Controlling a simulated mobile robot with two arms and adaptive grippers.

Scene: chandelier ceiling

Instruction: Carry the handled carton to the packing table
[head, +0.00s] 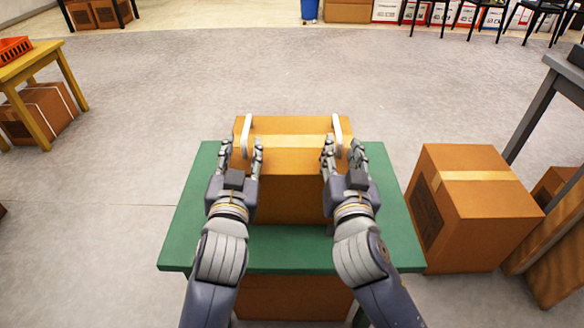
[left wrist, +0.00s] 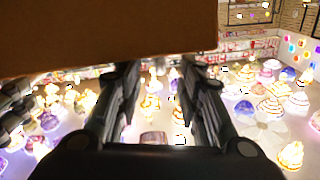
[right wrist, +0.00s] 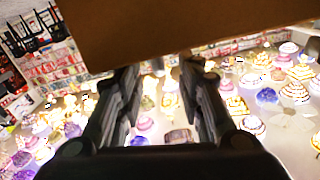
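The handled carton (head: 290,150) is a brown box with a tape strip and two upright white handles, the left handle (head: 246,136) and the right handle (head: 337,136). It stands on a green table (head: 195,225). My left gripper (head: 242,158) is open, its fingers apart at the left handle. My right gripper (head: 343,158) is open at the right handle. Whether either touches its handle cannot be told. In both wrist views the carton (left wrist: 90,35) (right wrist: 180,25) fills the top, with a clear gap between the fingers. Which table is the packing table is not marked.
A yellow table (head: 45,55) with a red crate (head: 14,48) stands at the far left, a box (head: 40,110) beneath. A grey table (head: 535,110) is at right. A large box (head: 475,210) stands close right of the green table. The floor beyond the green table is clear.

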